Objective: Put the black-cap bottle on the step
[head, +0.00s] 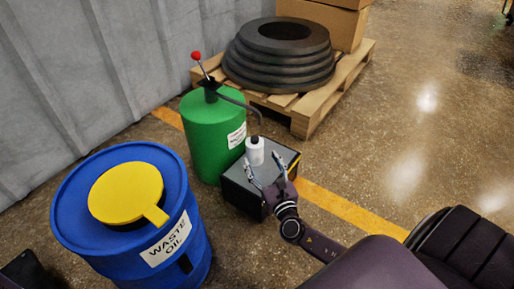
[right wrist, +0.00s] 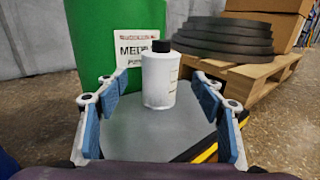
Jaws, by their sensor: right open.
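The white bottle with a black cap (head: 254,150) stands upright on the grey top of the step (head: 237,174), a low dark box with a yellow edge. In the right wrist view the bottle (right wrist: 160,78) stands on the grey step top (right wrist: 150,145), ahead of my gripper and centred between its fingers. My right gripper (head: 263,163) is open, its two blue-padded fingers (right wrist: 155,85) apart on either side of the bottle's line, with gaps to both sides. My left gripper is not in view.
A green drum (head: 205,140) with a red-knobbed pump stands right behind the step. A blue waste oil drum (head: 90,235) with a yellow lid stands at left. A wooden pallet (head: 312,115) bears black rings (head: 280,70) and boxes. The floor at right is clear.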

